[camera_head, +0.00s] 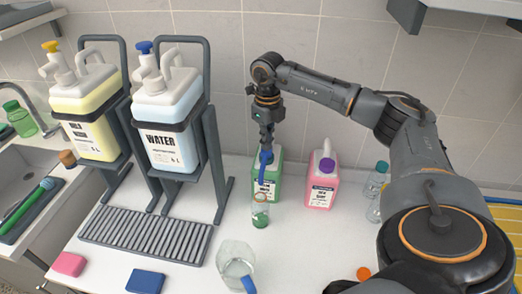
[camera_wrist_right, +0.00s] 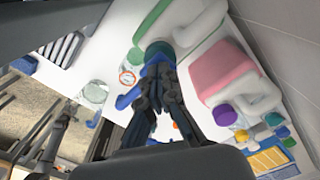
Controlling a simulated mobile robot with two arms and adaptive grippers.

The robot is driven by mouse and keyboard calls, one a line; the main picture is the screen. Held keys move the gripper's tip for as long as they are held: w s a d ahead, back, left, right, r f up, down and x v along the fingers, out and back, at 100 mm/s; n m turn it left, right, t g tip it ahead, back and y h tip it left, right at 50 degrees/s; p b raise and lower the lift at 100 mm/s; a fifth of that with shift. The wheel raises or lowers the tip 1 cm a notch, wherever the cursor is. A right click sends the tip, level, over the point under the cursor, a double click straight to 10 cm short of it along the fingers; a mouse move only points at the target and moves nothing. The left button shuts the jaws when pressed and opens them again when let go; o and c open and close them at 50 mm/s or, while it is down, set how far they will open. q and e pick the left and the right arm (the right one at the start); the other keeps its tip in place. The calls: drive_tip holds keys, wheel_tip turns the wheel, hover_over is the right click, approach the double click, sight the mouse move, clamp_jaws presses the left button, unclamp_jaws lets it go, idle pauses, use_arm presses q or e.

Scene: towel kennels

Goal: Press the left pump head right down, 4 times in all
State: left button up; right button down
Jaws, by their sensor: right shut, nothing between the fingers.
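The left pump head (camera_head: 50,46) is yellow and tops a white pump on a jug of pale yellow liquid (camera_head: 85,105) at the far left. A second pump head (camera_head: 144,47), blue, tops the jug labelled WATER (camera_head: 168,130) to its right. Both jugs tilt in dark frames. My right gripper (camera_head: 266,146) is shut and empty, pointing down over the counter, well to the right of both pumps and apart from them. It also shows shut in the right wrist view (camera_wrist_right: 158,75).
Behind and beside my right gripper stand a green jug (camera_head: 273,180) and a pink jug (camera_head: 320,192). A small vial with green liquid (camera_head: 260,213) and a clear beaker (camera_head: 236,260) are nearer. A slatted grey rack (camera_head: 145,236) lies before the frames.

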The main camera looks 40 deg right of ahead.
drive_tip(key=shift+r+p, duration=1.95)
drive_tip(key=shift+r, duration=0.55)
drive_tip(key=shift+f, duration=0.1)
drive_tip(key=shift+f+b, duration=1.6)
drive_tip(key=shift+f, duration=0.9)
drive_tip(key=shift+r+p, duration=1.9)
drive_tip(key=shift+r, duration=0.7)
